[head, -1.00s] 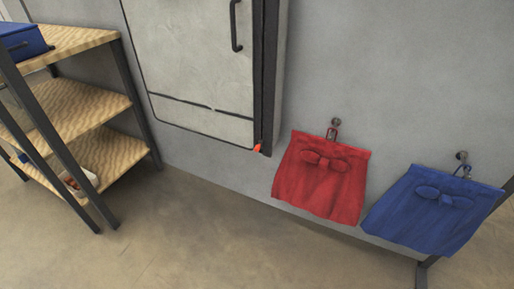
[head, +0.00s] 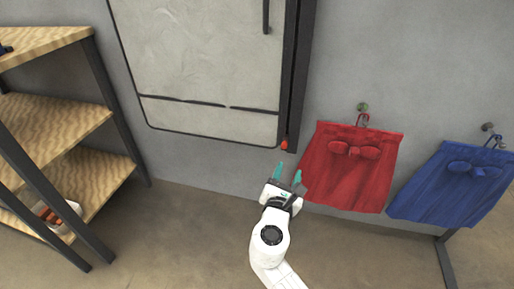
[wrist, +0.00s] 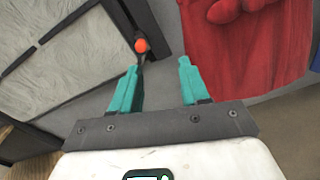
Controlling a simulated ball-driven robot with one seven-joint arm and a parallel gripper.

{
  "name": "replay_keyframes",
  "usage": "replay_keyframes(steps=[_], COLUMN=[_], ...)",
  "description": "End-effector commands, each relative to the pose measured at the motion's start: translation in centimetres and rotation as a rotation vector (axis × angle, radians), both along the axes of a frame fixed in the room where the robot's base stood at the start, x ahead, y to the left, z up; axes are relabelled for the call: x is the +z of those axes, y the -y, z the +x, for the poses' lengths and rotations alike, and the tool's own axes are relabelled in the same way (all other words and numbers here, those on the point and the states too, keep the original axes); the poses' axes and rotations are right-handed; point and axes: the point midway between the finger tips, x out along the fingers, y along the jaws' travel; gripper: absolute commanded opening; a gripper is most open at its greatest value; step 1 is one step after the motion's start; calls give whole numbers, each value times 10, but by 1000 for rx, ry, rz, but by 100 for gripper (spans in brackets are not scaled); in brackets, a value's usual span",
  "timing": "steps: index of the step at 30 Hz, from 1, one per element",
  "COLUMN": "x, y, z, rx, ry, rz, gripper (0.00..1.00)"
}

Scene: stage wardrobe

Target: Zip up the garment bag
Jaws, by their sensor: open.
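The grey garment bag (head: 205,65) hangs against the wall, with dark piping and a dark strip (head: 298,70) down its right side. A small orange-red zip pull (head: 284,145) sits at the bottom of that strip. My gripper (head: 287,172) has teal fingers, is open and empty, and is just below the pull. In the wrist view the pull (wrist: 141,45) shows beyond the fingertips of my gripper (wrist: 158,68), nearer the left finger and apart from it. The bag (wrist: 80,35) fills the upper left there.
A red skirt (head: 350,175) hangs on a hook close to the right of my gripper. A blue skirt (head: 455,190) hangs further right. A wooden shelf unit (head: 65,115) with dark posts stands at the left. The floor between is clear.

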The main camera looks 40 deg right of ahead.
Motion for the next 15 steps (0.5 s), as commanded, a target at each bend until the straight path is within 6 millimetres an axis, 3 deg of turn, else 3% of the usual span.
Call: replay_keyframes(steps=[7,15], x=[4,3], y=[0,36], z=[19,47], rx=[36,33], ry=[-64,-58], rz=[-115,-112], gripper=[45,45])
